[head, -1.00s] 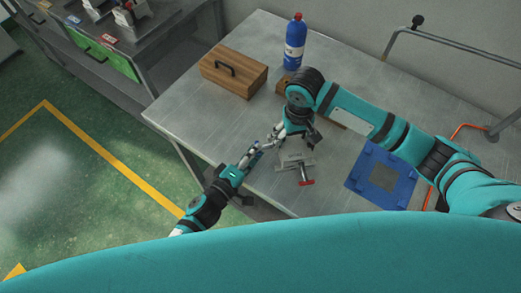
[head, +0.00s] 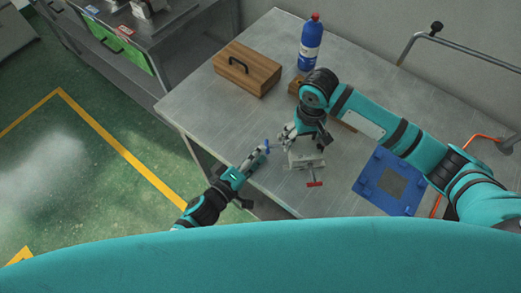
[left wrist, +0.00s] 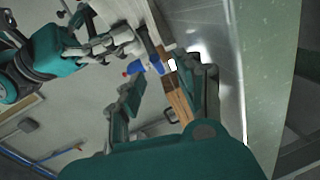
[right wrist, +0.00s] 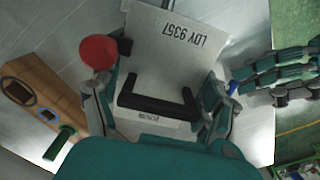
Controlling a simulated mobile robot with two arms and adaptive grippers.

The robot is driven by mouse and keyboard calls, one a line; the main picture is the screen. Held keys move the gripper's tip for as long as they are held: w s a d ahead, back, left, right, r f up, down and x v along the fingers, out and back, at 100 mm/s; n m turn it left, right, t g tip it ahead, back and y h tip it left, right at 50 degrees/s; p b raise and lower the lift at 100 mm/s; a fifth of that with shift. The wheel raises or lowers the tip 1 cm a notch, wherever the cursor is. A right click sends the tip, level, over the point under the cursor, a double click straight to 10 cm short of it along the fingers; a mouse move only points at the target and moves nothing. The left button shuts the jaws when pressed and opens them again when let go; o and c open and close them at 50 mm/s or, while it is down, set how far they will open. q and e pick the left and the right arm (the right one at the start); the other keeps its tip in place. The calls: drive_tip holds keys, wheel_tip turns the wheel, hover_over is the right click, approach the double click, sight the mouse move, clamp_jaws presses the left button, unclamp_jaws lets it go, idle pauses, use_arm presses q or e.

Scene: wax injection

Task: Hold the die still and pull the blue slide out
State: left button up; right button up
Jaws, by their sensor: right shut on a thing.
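The die (head: 305,160) is a grey metal block on the table; in the right wrist view the die (right wrist: 178,50) shows "LDY 9357" and a black handle. My right gripper (head: 288,137) is shut on it, one finger along each side. The blue slide (head: 267,147) is a small blue piece left of the die; the slide also shows in the right wrist view (right wrist: 232,88). My left gripper (head: 262,154) has its fingertips at the slide. In the left wrist view its fingers stand apart (left wrist: 160,72). Whether the slide still touches the die is hidden.
A red-ended clamp handle (head: 315,184) sticks out from the die toward me. A blue frame (head: 365,198) lies to the right. A wooden box (head: 247,68) and a blue bottle (head: 311,45) stand at the back. The table's left edge is near my left gripper.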

use_arm(q)
drive_tip(key=v, duration=1)
drive_tip(key=shift+s+a, duration=0.1)
use_arm(e)
drive_tip(key=o, duration=1.7)
